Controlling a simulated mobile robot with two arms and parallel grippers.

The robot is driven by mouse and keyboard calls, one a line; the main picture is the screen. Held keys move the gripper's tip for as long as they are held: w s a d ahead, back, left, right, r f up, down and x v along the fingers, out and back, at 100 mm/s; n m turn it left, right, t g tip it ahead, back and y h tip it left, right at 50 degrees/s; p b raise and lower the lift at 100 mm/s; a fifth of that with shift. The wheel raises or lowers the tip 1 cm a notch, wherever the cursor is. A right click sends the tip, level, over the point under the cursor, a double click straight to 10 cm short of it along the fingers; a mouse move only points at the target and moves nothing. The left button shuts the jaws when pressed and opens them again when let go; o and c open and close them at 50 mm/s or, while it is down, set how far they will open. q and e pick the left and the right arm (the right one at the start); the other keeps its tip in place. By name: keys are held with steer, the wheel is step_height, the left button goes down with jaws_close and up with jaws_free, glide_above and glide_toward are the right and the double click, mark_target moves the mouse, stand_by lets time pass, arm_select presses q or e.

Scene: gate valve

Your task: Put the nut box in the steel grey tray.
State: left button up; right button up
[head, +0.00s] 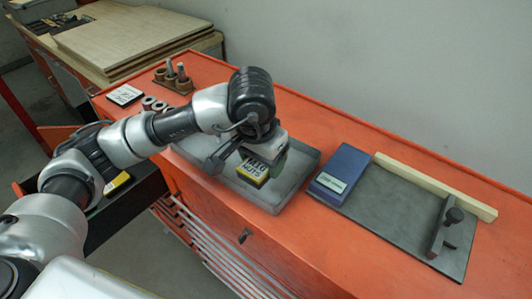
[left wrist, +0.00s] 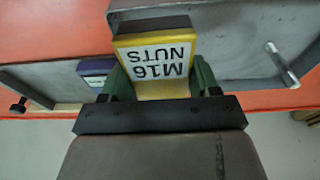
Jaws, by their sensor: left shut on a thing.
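The nut box (head: 253,171) is yellow with a dark top edge and a white label reading M16 NUTS. My left gripper (left wrist: 158,82) is shut on the nut box (left wrist: 152,62), with a green finger on each side of it. In the head view the gripper and box are over the steel grey tray (head: 274,207), within its outline. I cannot tell whether the box touches the tray floor. The tray (left wrist: 240,45) also shows behind and right of the box in the left wrist view. My right gripper is not in view.
A blue box (head: 340,172) and a dark plate (head: 390,215) with a wooden strip (head: 435,186) and a black clamp (head: 444,230) lie right of the tray. Metal rings (head: 157,104) and a peg block (head: 173,78) stand left. An open drawer (head: 135,205) is below my arm.

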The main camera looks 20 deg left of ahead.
arm_select(q)
steer(key=w+f, duration=0.1)
steer(key=w, duration=0.1)
steer(key=w+f+p, duration=0.1)
steer(key=w, duration=0.1)
steer(key=w+f, duration=0.1)
steer(key=w, duration=0.1)
steer(key=shift+w+a+f+p, duration=0.1)
steer(key=shift+w+f+p, duration=0.15)
steer(key=shift+f+p, duration=0.1)
steer(key=shift+w+f, duration=0.15)
steer(key=shift+w, duration=0.05)
steer(key=shift+f, duration=0.25)
step_height(320, 180, down, 3)
steer(key=shift+f+p, duration=0.1)
steer(key=shift+p, duration=0.8)
steer(key=shift+f, duration=0.15)
